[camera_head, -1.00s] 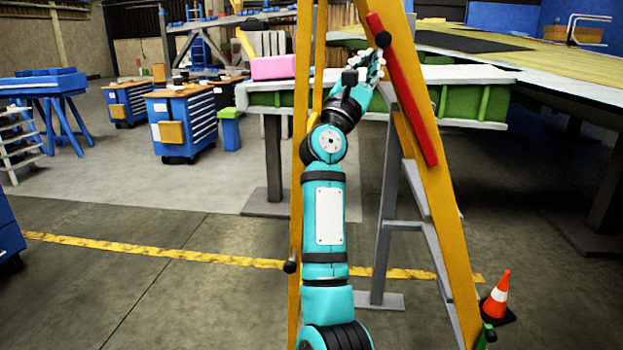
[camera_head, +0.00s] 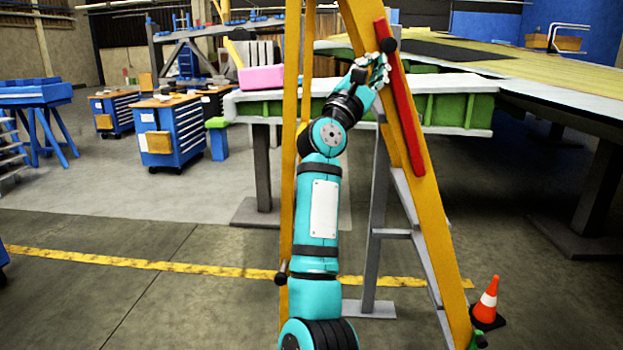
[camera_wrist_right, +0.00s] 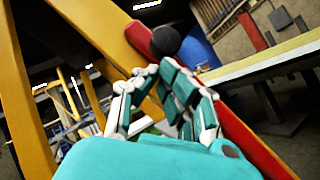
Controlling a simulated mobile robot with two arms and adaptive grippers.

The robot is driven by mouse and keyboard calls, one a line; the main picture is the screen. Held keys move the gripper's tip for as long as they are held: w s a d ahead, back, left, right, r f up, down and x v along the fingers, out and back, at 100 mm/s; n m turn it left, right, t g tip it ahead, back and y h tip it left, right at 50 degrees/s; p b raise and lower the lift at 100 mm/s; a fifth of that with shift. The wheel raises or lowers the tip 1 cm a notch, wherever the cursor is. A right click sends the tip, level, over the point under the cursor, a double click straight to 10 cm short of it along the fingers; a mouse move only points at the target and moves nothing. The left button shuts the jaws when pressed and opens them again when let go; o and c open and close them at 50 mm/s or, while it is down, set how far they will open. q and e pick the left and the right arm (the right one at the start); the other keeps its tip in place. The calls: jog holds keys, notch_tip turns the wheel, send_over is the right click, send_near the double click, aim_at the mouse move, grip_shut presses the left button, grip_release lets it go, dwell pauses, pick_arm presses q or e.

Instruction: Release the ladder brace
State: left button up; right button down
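The ladder brace (camera_head: 403,105) is a red bar lying along the right yellow leg of the ladder (camera_head: 433,238), with a black knob (camera_head: 389,45) near its upper end. My right gripper (camera_head: 378,68) is at the brace's upper end, just below the knob. In the right wrist view, the knob (camera_wrist_right: 166,40) sits just beyond the fingertips (camera_wrist_right: 157,72), and the red brace (camera_wrist_right: 250,142) runs down to the right behind the fingers. The fingers converge with a gap between them; their closure and contact with the knob are unclear. My left gripper is not in view.
A green-edged wing jig (camera_head: 455,112) with a pale top stands behind the ladder. An orange cone (camera_head: 487,302) stands on the floor right of the ladder's foot. Blue tool carts (camera_head: 172,140) stand at the left. The floor in front at left is clear.

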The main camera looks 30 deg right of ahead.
jog(key=v, duration=1.2)
